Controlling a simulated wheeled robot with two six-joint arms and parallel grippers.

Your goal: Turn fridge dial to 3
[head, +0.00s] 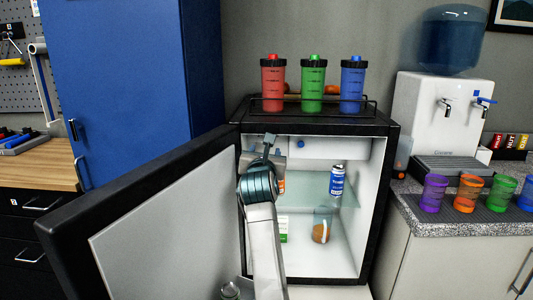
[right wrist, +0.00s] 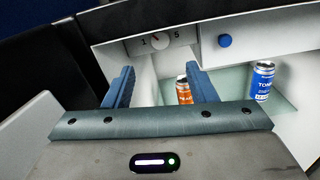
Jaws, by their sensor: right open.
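The fridge dial (right wrist: 160,41) is a small light knob on the white panel at the top of the fridge interior. Its scale shows a 1 on the left and a 5 on the right, and a small red pointer mark sits near its top left. In the head view my right gripper (head: 267,147) hides the dial. My right gripper, also in the right wrist view (right wrist: 160,72), is open and empty. Its two blue fingers are spread below the dial, apart from it. The fridge (head: 385,180) stands open. My left gripper is not in view.
The fridge door (head: 160,220) swings out to the left of my arm. A blue button (right wrist: 224,41) sits right of the dial. An orange can (right wrist: 184,92) and a blue can (right wrist: 262,82) stand on the glass shelf. Three shaker bottles (head: 312,85) stand on top.

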